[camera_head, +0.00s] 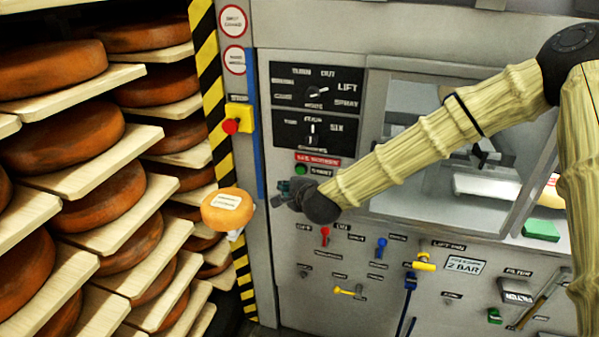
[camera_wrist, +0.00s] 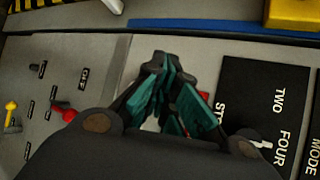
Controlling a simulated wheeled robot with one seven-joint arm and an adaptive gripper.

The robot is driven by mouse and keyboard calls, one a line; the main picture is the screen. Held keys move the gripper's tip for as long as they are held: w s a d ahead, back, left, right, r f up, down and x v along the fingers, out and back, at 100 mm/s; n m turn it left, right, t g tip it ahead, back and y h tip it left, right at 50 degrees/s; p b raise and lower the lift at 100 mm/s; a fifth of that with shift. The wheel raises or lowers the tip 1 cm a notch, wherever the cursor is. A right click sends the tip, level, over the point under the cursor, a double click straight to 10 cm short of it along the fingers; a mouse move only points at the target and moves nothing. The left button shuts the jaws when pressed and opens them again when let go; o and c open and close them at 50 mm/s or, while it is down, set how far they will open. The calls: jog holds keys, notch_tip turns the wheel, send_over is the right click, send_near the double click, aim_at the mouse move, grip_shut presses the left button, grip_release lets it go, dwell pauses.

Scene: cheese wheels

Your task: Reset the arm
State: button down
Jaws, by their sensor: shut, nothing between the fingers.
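My arm comes in from the right in the head view, in ribbed pale-yellow sleeves with black joints. It reaches across the front of a grey machine panel (camera_head: 400,285). My gripper (camera_head: 284,190) is at the left end of the arm, in front of the panel's left part, close to a green button (camera_head: 301,169). In the wrist view my gripper (camera_wrist: 172,95) shows teal finger pads drawn together with nothing held between them. Whether the fingertips touch the panel I cannot tell.
Wooden shelves with several cheese wheels (camera_head: 52,68) fill the left. A small orange labelled cheese (camera_head: 228,210) is just left of my gripper. A red emergency button (camera_head: 231,126) is above it. A red lever (camera_head: 325,236), blue lever (camera_head: 381,246) and yellow valve (camera_head: 424,262) stick out below the arm.

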jog(key=shift+f, duration=0.15)
jog(key=s+d+f+n+g+h+b, duration=0.1)
jog(key=s+d+f+n+g, duration=0.25)
jog(key=s+f, duration=0.9)
jog(key=s+d+f+n+g+h+b, duration=0.1)
jog(key=s+d+f+n+g, duration=0.3)
jog(key=s+f, duration=0.85)
jog(key=s+d+f+n+g+h, duration=0.1)
jog(key=s+d+f+n, duration=0.2)
jog(key=s+d+f, duration=0.2)
jog(key=s+d+f+n+g+h+b, duration=0.1)
jog(key=s+d+f, duration=0.4)
jog(key=s, duration=0.6)
jog(key=s+d+f+n+g, duration=0.2)
jog(key=s+d+f+n, duration=0.3)
jog(key=s, duration=0.3)
jog(key=shift+s+d+f+h, duration=0.25)
jog(key=shift+s+d+h, duration=0.15)
jog(key=shift+d, duration=0.25)
jog(key=shift+w+g, duration=0.1)
jog(key=shift+g, duration=0.15)
